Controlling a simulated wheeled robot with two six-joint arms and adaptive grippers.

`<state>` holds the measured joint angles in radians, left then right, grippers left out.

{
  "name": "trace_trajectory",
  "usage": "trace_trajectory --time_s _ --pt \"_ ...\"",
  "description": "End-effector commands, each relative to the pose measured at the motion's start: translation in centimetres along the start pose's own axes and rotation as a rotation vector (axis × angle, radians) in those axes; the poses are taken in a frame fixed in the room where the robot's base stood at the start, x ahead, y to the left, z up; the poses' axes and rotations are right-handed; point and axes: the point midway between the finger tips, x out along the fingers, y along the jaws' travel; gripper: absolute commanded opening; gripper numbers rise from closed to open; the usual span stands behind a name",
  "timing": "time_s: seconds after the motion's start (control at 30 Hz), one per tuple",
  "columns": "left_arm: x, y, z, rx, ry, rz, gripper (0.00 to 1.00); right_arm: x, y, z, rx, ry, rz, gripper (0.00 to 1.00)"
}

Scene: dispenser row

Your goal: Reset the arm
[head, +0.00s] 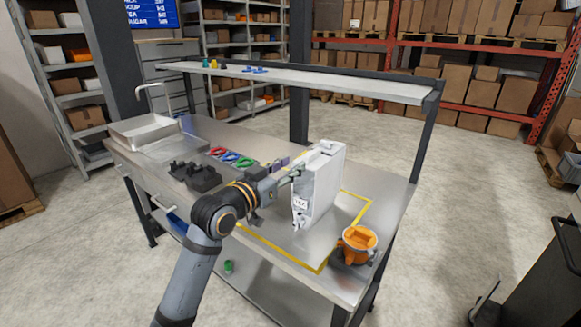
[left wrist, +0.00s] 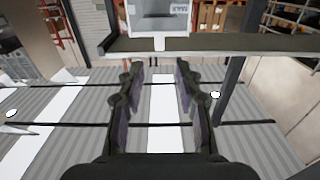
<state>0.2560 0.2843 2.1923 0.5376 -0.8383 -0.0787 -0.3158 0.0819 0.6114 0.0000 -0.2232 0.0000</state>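My left arm reaches up from the bottom of the head view, and its gripper (head: 284,169) is at the left side of a tall white dispenser (head: 322,184). The dispenser stands upright on the steel table (head: 265,222) and has a small label low on its front. In the left wrist view my left gripper (left wrist: 158,78) has its two dark fingers apart, with nothing seen held between them. A pale boxy part (left wrist: 160,18) with a "MAX" label lies beyond the fingertips. I cannot tell from the head view whether the fingers touch the dispenser. My right gripper is not in view.
An orange container (head: 358,240) stands near the table's right edge. Red, blue and green items (head: 232,157) and a black holder (head: 195,177) lie to the left, near the sink (head: 145,130). A raised shelf (head: 300,78) spans the back. Yellow tape (head: 275,250) marks the tabletop.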

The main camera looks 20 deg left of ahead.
Motion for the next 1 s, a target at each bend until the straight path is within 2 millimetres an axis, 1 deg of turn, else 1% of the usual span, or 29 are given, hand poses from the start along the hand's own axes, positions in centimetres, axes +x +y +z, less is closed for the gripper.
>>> trace_trajectory --time_s 0.1,0.17,0.27,0.4,0.5,0.57,0.63,0.67,0.7,0.73,0.77,0.8,0.83,0.9,0.97,1.0 --pt "0.1 -0.2 0.0 0.0 0.0 -0.001 0.35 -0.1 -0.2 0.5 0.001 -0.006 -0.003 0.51" --pt "0.1 -0.2 0.0 0.0 0.0 -0.001 0.35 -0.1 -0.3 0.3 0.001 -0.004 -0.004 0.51" --pt "0.1 -0.2 0.0 0.0 0.0 -0.001 0.35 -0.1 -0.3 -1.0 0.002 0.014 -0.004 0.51" --pt "0.1 -0.1 0.0 0.0 0.0 -0.001 0.35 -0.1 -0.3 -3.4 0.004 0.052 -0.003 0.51" --pt "0.1 -0.1 0.3 -0.001 -0.007 -0.002 0.35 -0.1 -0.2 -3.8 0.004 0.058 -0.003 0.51" --pt "-0.2 0.0 1.7 -0.003 -0.04 -0.006 0.35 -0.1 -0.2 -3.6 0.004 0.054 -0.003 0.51" --pt "-1.0 0.2 4.9 -0.008 -0.122 -0.02 0.35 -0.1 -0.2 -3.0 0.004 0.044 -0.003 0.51" --pt "-1.6 0.4 6.8 -0.011 -0.173 -0.029 0.35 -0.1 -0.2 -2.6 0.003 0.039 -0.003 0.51" --pt "-2.7 0.6 9.8 -0.015 -0.253 -0.043 0.35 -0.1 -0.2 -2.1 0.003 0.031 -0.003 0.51" --pt "-3.7 0.8 12.2 -0.019 -0.319 -0.056 0.35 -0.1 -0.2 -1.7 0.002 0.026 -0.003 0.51" --pt "-5.0 1.0 14.6 -0.024 -0.39 -0.069 0.35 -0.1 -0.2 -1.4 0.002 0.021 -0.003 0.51" --pt "-6.8 1.3 17.6 -0.028 -0.48 -0.089 0.35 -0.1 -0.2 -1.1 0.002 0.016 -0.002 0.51" --pt "-8.2 1.5 19.6 -0.031 -0.545 -0.103 0.35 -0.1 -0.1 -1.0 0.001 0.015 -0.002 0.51" --pt "-11.3 1.9 23.3 -0.039 -0.673 -0.133 0.35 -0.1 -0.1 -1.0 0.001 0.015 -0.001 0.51" --pt "-13.9 2.2 25.8 -0.044 -0.768 -0.157 0.35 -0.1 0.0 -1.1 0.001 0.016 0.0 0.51" --pt "-15.5 2.4 27.1 -0.049 -0.825 -0.171 0.35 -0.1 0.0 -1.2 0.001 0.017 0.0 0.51"
